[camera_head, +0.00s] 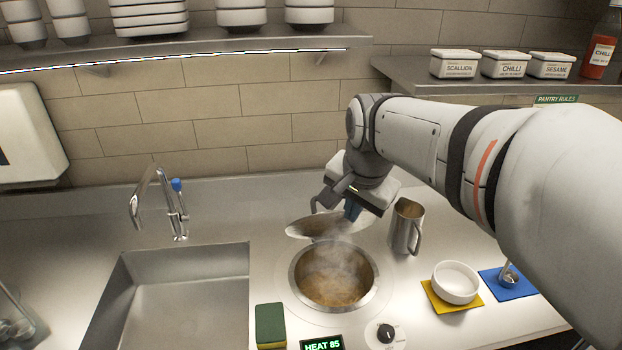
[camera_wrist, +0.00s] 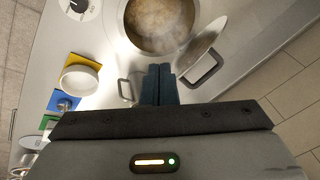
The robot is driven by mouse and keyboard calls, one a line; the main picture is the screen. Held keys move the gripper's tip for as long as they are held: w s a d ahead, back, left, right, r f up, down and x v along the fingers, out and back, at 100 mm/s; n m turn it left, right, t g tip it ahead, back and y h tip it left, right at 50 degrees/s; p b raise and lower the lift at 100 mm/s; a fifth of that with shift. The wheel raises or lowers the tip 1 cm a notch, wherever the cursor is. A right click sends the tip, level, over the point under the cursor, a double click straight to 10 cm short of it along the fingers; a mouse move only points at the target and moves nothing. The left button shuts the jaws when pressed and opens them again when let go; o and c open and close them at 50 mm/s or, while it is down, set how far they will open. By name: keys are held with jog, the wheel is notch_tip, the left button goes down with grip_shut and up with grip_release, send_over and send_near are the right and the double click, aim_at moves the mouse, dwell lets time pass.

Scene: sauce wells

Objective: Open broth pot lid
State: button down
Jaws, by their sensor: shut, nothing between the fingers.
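The broth pot (camera_head: 335,276) is sunk in the counter, uncovered, with steaming brown broth inside. It also shows at the top of the wrist view (camera_wrist: 160,25). The lid (camera_head: 312,228) is tilted at the pot's far rim. In the wrist view the lid (camera_wrist: 204,45) shows to the right of the pot, with its dark handle (camera_wrist: 203,70) outward. My gripper (camera_head: 352,210) is over the far side of the pot, beside the lid. In the wrist view its fingers (camera_wrist: 159,70) are together and empty, apart from the lid handle.
A metal pitcher (camera_head: 404,228) stands right of the pot, close to my gripper. A white bowl (camera_head: 456,283) on a yellow mat, a blue mat (camera_head: 514,286), a sponge (camera_head: 270,325) and a heat knob (camera_head: 386,334) lie nearer. A sink (camera_head: 180,300) is at left; shelves are above.

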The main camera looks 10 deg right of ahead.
aim_at(329, 215)
jog(key=w+m+b, duration=0.3)
jog(key=w+m, duration=0.6)
jog(key=w, duration=0.3)
jog(key=x, duration=0.3)
jog(key=p+x, duration=0.1)
jog(key=x, duration=0.5)
jog(key=shift+w+a+f, duration=0.1)
jog(key=shift+w+f, duration=0.1)
jog(key=shift+w, duration=0.25)
jog(key=shift+r, duration=0.1)
